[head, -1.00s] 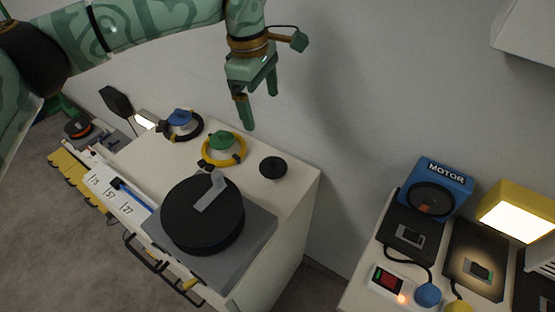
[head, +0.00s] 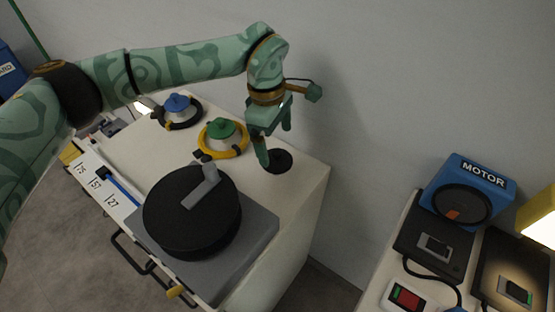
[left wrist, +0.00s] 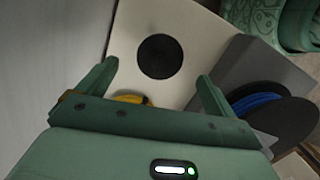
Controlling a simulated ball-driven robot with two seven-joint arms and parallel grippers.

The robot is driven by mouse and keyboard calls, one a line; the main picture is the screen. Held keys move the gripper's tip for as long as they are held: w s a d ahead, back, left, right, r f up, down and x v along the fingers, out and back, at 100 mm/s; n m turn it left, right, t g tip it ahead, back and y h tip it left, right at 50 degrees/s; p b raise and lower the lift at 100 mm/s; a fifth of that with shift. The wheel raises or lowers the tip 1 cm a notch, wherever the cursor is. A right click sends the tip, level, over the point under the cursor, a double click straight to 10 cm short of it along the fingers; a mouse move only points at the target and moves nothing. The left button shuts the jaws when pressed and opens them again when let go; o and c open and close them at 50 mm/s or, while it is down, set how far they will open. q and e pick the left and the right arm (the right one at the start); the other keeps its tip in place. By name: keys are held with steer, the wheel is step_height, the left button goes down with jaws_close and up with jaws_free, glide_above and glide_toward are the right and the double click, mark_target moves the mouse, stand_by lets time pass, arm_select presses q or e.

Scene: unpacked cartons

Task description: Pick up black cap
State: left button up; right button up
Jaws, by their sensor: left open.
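The black cap (head: 279,161) is a small dark disc lying on the white cabinet top near its back right corner. In the left wrist view the black cap (left wrist: 160,57) shows whole, a little beyond the fingertips and between their lines. My left gripper (head: 276,147) is open and points down above the cap. Its fingers (left wrist: 158,76) stand apart with nothing between them. In the head view one finger partly overlaps the cap's left side. My right gripper does not show.
A large black disc (head: 190,222) with a grey arm sits on a grey block (head: 255,237) in front. A green-topped part with a yellow ring (head: 222,137) and a blue-topped part with a dark ring (head: 178,110) stand left. A blue MOTOR box (head: 466,190) is far right.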

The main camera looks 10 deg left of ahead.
mark_target(277, 152)
arm_select(q)
steer(key=f, duration=0.1)
steer(key=f+b, duration=0.1)
steer(key=f, duration=0.1)
steer(key=f+b, duration=0.1)
steer(key=f, duration=0.1)
steer(key=shift+d, duration=0.25)
steer(key=shift+s+r, duration=0.1)
steer(key=shift+r, duration=0.05)
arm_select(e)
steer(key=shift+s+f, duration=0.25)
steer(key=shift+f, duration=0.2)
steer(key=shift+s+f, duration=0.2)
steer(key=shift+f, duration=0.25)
arm_select(q)
steer(key=c, duration=1.2)
